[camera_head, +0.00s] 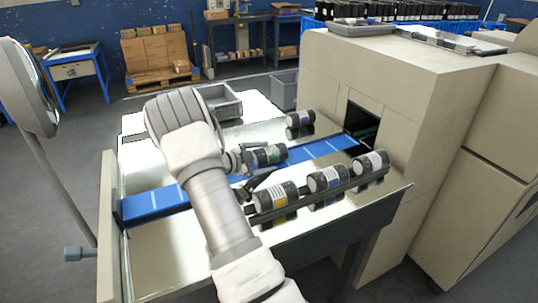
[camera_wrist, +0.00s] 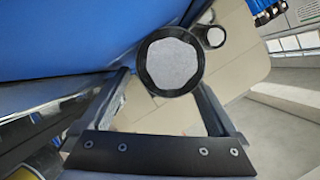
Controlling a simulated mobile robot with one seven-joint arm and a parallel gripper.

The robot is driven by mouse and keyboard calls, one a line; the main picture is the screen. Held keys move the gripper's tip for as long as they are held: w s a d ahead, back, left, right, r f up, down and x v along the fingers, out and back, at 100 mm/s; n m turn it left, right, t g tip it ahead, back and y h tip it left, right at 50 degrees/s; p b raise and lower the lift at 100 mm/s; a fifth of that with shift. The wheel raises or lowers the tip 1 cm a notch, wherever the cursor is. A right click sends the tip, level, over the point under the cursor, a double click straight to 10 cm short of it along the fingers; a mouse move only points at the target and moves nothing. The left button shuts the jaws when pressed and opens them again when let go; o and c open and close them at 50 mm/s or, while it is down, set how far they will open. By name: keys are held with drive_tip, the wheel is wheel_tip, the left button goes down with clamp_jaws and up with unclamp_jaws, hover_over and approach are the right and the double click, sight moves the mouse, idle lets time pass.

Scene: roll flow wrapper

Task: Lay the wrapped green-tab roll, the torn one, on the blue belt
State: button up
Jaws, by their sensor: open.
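The green-tab roll (camera_head: 266,155) is a dark-ended cylinder with a pale label and green patch. It appears to lie on the far half of the blue belt (camera_head: 156,200), lengthwise along it. My gripper (camera_head: 250,171) is at the roll's left end, partly hidden by my wrist. In the wrist view my gripper (camera_wrist: 165,84) is open, with a roll's pale round end (camera_wrist: 168,62) just beyond and between the fingers. The belt (camera_wrist: 85,35) fills the upper left there. I cannot make out the tear.
A yellow-tab roll (camera_head: 276,195), a blue-tab roll (camera_head: 327,179) and a grey-labelled roll (camera_head: 371,163) lie in a dark rack in front. The beige machine (camera_head: 400,85) with a dark opening closes the belt's right end.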

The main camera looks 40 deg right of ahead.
drive_tip(key=p+v, duration=0.2)
drive_tip(key=v, duration=1.3)
drive_tip(key=shift+w+a+r, duration=0.1)
drive_tip(key=shift+a+r, duration=0.1)
drive_tip(key=shift+a, duration=0.1)
drive_tip(key=shift+r, duration=0.1)
